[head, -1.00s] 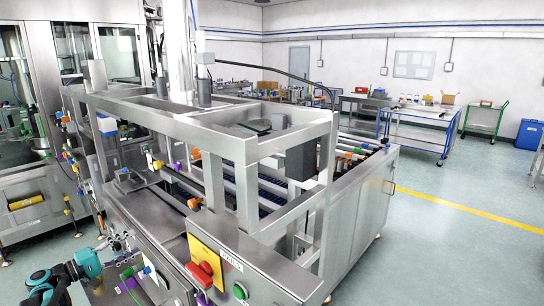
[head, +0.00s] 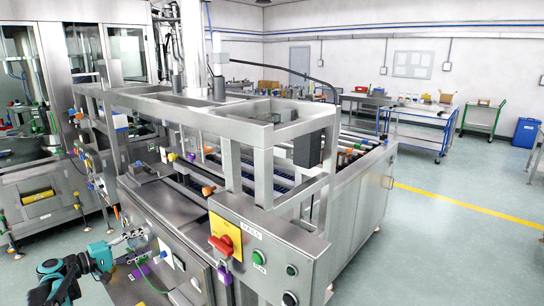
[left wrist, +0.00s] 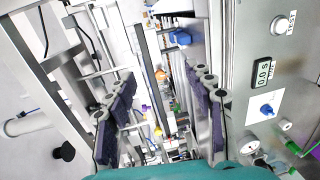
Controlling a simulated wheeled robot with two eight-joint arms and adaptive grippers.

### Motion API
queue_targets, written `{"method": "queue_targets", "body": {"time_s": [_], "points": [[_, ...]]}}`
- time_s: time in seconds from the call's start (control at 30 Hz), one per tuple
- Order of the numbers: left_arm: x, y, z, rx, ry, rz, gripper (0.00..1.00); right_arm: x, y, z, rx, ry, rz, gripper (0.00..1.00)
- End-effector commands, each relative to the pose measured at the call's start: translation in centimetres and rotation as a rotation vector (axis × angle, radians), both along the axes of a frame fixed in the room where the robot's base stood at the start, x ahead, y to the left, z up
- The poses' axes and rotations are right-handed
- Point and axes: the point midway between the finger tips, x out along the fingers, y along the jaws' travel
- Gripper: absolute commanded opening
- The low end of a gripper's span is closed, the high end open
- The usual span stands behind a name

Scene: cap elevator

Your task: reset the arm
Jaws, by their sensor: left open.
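My left arm comes in at the lower left of the head view. Its left gripper (head: 140,248) is open beside the front left of the steel cap elevator machine (head: 290,258). In the left wrist view the two fingers of the left gripper (left wrist: 160,115) stand wide apart with dark purple pads. Nothing is held between them. The machine's interior and small coloured parts show beyond the gap, and I cannot tell the distance to them. My right gripper is not in view.
The machine's front panel has a red rotary switch on a yellow plate (head: 226,240) and a green button (head: 258,257). A steel machine with a yellow roll (head: 38,196) stands at the left. Open floor (head: 430,250) lies to the right, crossed by a yellow line.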

Motion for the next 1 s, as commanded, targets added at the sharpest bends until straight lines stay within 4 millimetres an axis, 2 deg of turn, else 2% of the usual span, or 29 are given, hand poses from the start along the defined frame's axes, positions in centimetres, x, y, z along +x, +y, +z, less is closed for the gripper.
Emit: {"method": "queue_targets", "body": {"time_s": [0.27, 0.37, 0.43, 0.6, 0.7, 0.83, 1.0], "points": [[-1.5, -6.6, 1.2, 0.144, 0.09, -0.028, 0.53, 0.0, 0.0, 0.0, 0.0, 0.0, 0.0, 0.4], [-3.0, -9.9, 1.5, 0.225, 0.13, -0.043, 0.53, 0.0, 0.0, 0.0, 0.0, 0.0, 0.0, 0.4], [-4.7, -12.6, 1.6, 0.303, 0.162, -0.057, 0.53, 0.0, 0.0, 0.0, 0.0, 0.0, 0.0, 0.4], [-10.7, -18.9, 1.1, 0.533, 0.225, -0.096, 0.53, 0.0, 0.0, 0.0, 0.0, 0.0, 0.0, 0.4], [-14.9, -21.5, 0.3, 0.677, 0.244, -0.118, 0.53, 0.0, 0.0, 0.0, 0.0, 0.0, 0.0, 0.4], [-20.7, -23.9, -1.2, 0.867, 0.245, -0.147, 0.53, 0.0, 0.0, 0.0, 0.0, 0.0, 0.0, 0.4], [-27.9, -25.0, -3.8, 1.12, 0.212, -0.182, 0.53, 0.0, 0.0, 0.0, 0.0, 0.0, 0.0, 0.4]]}}
